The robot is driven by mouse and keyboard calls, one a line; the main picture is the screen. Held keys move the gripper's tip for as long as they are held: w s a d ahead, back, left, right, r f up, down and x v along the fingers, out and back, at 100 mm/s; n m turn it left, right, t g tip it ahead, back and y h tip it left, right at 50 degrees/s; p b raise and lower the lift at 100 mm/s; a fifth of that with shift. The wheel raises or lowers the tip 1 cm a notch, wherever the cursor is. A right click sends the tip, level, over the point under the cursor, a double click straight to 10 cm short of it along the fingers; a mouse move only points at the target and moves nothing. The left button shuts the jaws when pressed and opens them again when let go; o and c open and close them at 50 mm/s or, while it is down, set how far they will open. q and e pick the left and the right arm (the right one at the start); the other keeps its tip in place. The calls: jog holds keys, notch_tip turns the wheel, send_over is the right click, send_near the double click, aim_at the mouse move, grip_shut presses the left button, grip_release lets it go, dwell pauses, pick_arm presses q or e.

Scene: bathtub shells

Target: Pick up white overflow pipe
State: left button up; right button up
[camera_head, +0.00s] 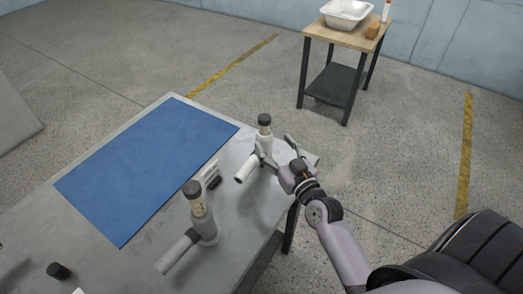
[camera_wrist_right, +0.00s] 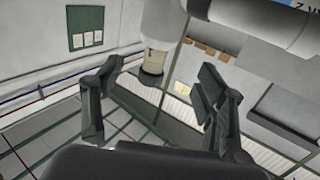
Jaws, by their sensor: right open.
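Two similar white pipe pieces with dark caps and a side branch stand on the grey table (camera_head: 235,205). The farther white overflow pipe (camera_head: 246,168) is near the table's right end, its side branch pointing to the front left. The nearer pipe (camera_head: 180,250) stands closer to me. My right gripper (camera_head: 274,149) is open at the farther pipe, coming from the right. In the right wrist view the pipe's upright part (camera_wrist_right: 155,55) shows beyond and between the spread fingers of my gripper (camera_wrist_right: 158,85). I cannot tell whether they touch it.
A blue mat (camera_head: 145,165) covers the table's back left. A dark cap (camera_head: 58,271) is at the front left. A small side table (camera_head: 345,38) with a white basin (camera_head: 346,14) stands farther back.

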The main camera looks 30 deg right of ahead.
aim_at(267, 130)
jog(key=w, duration=0.2)
jog(key=shift+w, duration=0.35)
jog(key=shift+w+r, duration=0.15)
jog(key=shift+w, duration=0.15)
jog(key=w, duration=0.1)
jog(key=w+p, duration=0.1)
jog(key=w, duration=0.1)
jog(key=shift+w+d+r, duration=0.25)
jog(key=shift+w, duration=0.05)
jog(key=shift+w+f, duration=0.1)
jog(key=shift+w, duration=0.4)
pick_arm(q)
jog(key=shift+w+d+r, duration=0.1)
jog(key=shift+w+r, duration=0.8)
jog(key=shift+w, duration=0.2)
jog(key=shift+w, duration=0.1)
pick_arm(e)
jog(key=shift+c, duration=0.6)
